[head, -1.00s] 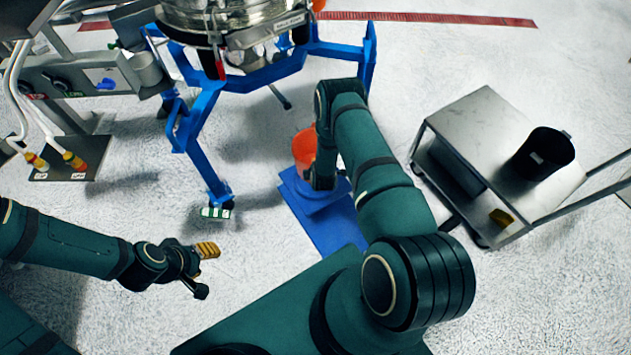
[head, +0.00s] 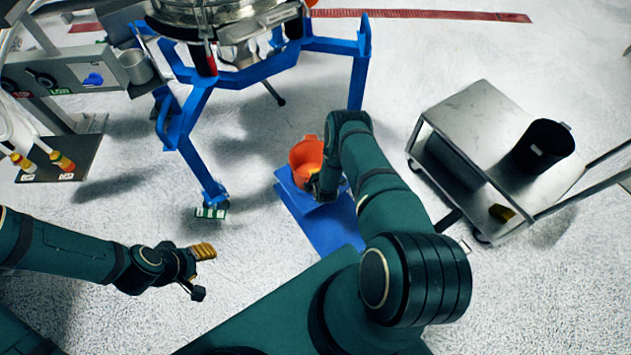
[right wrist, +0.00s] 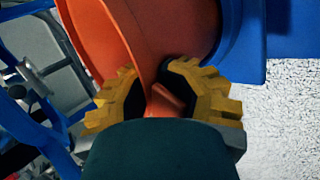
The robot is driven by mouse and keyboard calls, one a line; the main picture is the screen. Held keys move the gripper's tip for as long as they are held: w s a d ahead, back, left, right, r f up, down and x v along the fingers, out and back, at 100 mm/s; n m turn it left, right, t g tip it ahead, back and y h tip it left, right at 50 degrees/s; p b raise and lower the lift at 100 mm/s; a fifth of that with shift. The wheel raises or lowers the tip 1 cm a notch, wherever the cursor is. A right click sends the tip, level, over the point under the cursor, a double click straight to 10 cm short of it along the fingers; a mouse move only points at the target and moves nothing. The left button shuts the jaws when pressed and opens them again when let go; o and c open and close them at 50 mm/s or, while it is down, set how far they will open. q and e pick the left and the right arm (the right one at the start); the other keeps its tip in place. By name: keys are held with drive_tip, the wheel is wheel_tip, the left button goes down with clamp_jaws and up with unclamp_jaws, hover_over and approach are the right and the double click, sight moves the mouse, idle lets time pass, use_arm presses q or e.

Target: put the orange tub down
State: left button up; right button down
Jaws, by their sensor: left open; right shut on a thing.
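The orange tub (head: 306,160) is at the blue stand (head: 325,226) in the middle of the head view, its open top facing up toward the camera. In the right wrist view the tub (right wrist: 185,30) fills the upper middle. My right gripper (right wrist: 157,88) is shut on the tub, its yellow fingers on either side of a rim or handle part. In the head view my right gripper (head: 318,187) is partly hidden by my arm. I cannot tell whether the tub's base touches the stand. My left gripper (head: 200,272) is open and empty over the floor at lower left.
The blue-framed sifter (head: 225,80) stands behind and left of the tub. A metal cart (head: 480,125) with a black bucket (head: 543,147) on it stands at the right. A control panel (head: 75,80) is at upper left. Floor is clear between left gripper and stand.

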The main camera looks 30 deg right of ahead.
drive_tip(key=shift+f, duration=0.6)
drive_tip(key=shift+r, duration=0.1)
drive_tip(key=c, duration=0.9)
unclamp_jaws()
